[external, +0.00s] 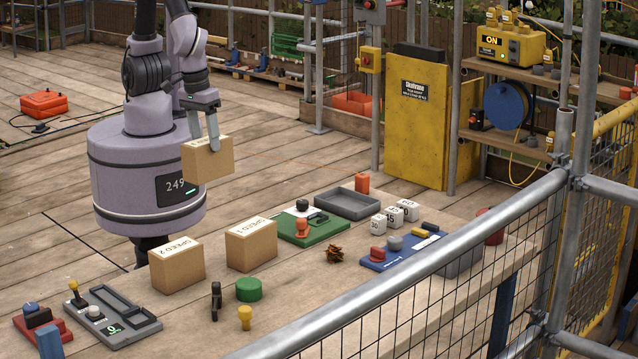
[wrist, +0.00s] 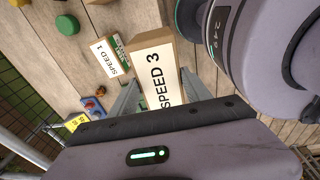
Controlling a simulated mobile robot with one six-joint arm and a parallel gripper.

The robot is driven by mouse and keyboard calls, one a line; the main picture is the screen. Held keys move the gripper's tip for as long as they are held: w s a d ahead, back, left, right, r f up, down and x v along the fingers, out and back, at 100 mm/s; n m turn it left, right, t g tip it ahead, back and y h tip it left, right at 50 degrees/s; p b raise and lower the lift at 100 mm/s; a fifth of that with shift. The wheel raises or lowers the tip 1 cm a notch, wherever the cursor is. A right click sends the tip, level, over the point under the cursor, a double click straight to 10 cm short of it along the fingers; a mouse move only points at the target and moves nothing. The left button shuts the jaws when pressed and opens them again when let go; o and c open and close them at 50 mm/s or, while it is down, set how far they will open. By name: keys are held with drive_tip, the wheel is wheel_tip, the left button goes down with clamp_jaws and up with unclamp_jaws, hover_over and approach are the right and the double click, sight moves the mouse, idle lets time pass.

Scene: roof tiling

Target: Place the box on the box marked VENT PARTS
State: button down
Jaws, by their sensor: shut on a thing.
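My gripper (external: 213,143) is shut on a cardboard box (external: 208,168) and holds it in the air above the back edge of the workbench, behind the other boxes. In the wrist view its white label on the held box (wrist: 152,58) reads SPEED 3. A cardboard box marked SPEED 2 (external: 177,270) and one marked SPEED 1 (external: 252,250) stand apart on the bench. The SPEED 1 box (wrist: 108,58) also shows in the wrist view, left of the held box. I see no box with a readable VENT PARTS label.
On the workbench (external: 330,285) are a green tray (external: 318,232), a grey tray (external: 347,203), a blue tray (external: 402,252), white blocks, a green cylinder (external: 249,289) and a grey control panel (external: 115,318). A metal railing (external: 420,262) runs along the front.

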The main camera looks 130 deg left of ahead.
wheel_tip(320, 180, down, 3)
drive_tip(key=shift+w+r, duration=0.1)
drive_tip(key=shift+w, duration=0.05)
drive_tip(key=w+f+b, duration=0.1)
drive_tip(key=w+f, duration=0.1)
drive_tip(key=w, duration=0.6)
drive_tip(key=w+f+b, duration=0.1)
drive_tip(key=w+f, duration=0.2)
drive_tip(key=w, duration=0.4)
drive_tip(key=shift+w+d, duration=0.2)
drive_tip(key=shift+w, duration=0.2)
drive_tip(key=c, duration=0.5)
unclamp_jaws()
drive_tip(key=shift+f, duration=0.1)
drive_tip(key=shift+o, duration=0.2)
